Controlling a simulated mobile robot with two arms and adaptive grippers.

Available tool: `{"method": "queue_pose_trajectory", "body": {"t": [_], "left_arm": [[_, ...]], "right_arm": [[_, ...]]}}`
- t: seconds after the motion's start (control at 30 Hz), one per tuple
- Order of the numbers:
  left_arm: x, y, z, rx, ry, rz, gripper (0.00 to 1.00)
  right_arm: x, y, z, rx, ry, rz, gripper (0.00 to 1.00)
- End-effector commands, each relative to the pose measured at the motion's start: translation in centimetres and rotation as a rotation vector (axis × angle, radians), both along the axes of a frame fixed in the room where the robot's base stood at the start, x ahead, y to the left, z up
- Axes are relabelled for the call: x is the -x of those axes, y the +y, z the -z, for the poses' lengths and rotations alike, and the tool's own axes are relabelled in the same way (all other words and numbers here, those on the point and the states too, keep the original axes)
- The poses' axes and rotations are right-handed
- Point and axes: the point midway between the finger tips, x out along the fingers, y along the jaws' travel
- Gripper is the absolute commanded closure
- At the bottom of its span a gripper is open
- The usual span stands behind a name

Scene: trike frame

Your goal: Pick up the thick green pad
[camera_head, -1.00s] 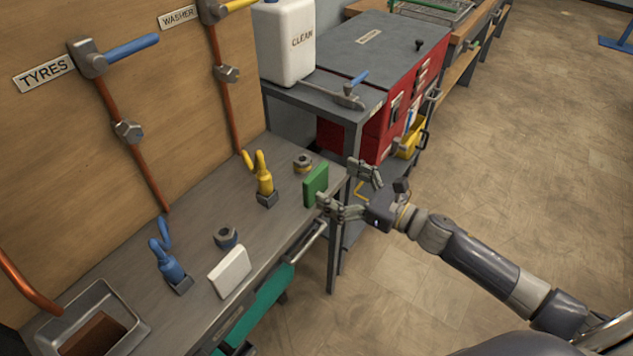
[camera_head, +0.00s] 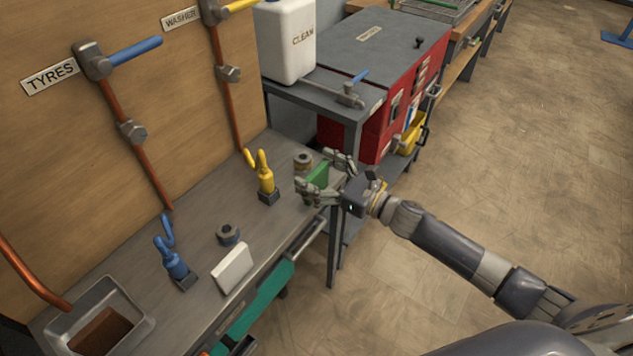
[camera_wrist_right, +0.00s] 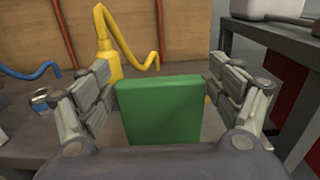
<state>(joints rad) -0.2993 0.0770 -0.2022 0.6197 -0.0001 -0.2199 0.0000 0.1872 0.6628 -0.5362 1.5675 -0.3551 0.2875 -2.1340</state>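The thick green pad (camera_head: 316,178) stands upright near the right end of the grey workbench. It also shows in the right wrist view (camera_wrist_right: 160,110), between the two fingers. My right gripper (camera_head: 322,177) is open around the pad, with one finger on each side. In the right wrist view the right gripper (camera_wrist_right: 160,95) shows small gaps between the fingers and the pad's sides. The pad's lower part is hidden by the gripper body in the wrist view. My left gripper is not in view.
A yellow nozzle tool (camera_head: 265,180) and a round grey nut-like part (camera_head: 303,162) stand close to the pad. A white pad (camera_head: 232,268) and a blue nozzle tool (camera_head: 173,262) are further left on the bench (camera_head: 200,215). A shelf unit (camera_head: 350,110) stands beyond the bench's right end.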

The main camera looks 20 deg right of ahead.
Motion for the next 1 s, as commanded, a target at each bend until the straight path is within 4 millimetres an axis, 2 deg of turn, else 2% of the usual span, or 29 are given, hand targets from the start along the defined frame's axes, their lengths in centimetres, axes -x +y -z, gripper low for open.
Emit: {"method": "queue_pose_trajectory", "body": {"t": [0.03, 0.07, 0.1, 0.57, 0.73, 0.83, 1.0], "left_arm": [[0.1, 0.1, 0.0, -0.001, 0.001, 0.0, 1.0], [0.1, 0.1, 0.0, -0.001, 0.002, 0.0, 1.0], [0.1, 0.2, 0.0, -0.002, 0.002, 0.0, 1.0], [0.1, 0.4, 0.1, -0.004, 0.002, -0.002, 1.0], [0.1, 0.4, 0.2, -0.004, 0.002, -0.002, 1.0], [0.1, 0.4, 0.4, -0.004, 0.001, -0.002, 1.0], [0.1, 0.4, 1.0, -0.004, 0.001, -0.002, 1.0]], "right_arm": [[0.0, 0.0, 0.0, 0.0, 0.0, 0.0, 0.37], [0.0, 0.0, 0.0, 0.0, 0.0, 0.0, 0.44], [0.0, 0.0, 0.0, 0.0, 0.0, 0.0, 0.46], [0.0, 0.0, -0.4, 0.001, -0.001, 0.0, 0.46], [0.0, 0.0, -1.8, 0.003, -0.005, -0.001, 0.46], [0.0, 0.0, -3.5, 0.004, -0.006, -0.002, 0.46], [3.2, 1.8, -3.6, -0.002, 0.003, -0.005, 0.46]]}}
